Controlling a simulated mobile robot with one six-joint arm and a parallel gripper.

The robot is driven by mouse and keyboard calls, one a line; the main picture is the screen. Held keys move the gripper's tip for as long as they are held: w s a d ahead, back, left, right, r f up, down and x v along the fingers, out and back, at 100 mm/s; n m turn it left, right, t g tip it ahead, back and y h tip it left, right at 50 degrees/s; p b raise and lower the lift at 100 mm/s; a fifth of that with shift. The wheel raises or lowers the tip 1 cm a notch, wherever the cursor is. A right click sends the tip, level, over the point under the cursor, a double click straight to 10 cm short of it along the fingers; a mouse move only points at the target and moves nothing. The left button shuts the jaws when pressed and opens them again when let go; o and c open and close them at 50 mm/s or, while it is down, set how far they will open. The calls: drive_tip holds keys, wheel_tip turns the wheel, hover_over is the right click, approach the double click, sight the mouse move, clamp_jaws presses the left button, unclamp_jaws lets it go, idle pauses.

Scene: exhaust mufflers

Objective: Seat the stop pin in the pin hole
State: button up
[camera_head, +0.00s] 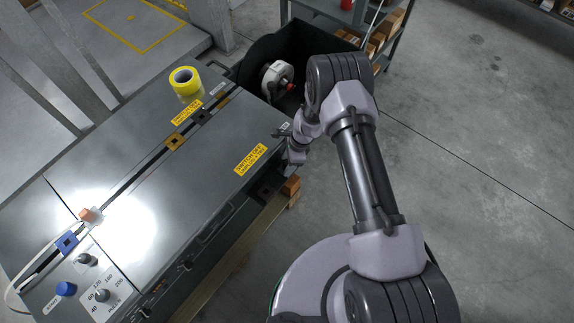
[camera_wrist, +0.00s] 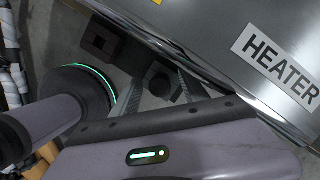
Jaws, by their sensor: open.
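My gripper (camera_head: 290,147) is at the right side of the grey machine (camera_head: 130,150), near its edge, in the head view. In the wrist view the two fingers of my gripper (camera_wrist: 160,84) are spread apart. A small dark block with a rounded dark face (camera_wrist: 159,74) shows between and just beyond them; I cannot tell whether it is the stop pin or touches a finger. A dark block with a square opening (camera_wrist: 102,40) sits up and left of it, beside the machine's metal edge. I cannot make out the pin hole for certain in either view.
The machine's top carries a yellow tape roll (camera_head: 186,82), a long slot, a blue slotted block (camera_head: 67,242) and knobs (camera_head: 101,295). A black bin (camera_head: 252,72) with a pale round part stands behind my arm. A HEATER label (camera_wrist: 279,66) is on the metal face. Floor at right is clear.

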sight(284, 162)
clamp_jaws()
drive_tip(key=shift+r, duration=0.1)
drive_tip(key=shift+r, duration=0.25)
wheel_tip(284, 162, up, 3)
drive_tip(key=shift+r+p, duration=0.2)
drive_tip(key=shift+p, duration=0.85)
drive_tip(key=s+d+r+b, duration=0.1)
drive_tip(key=s+b, duration=0.3)
drive_tip(key=s, duration=1.2)
drive_tip(key=shift+d+b, duration=0.3)
drive_tip(key=shift+d, duration=0.15)
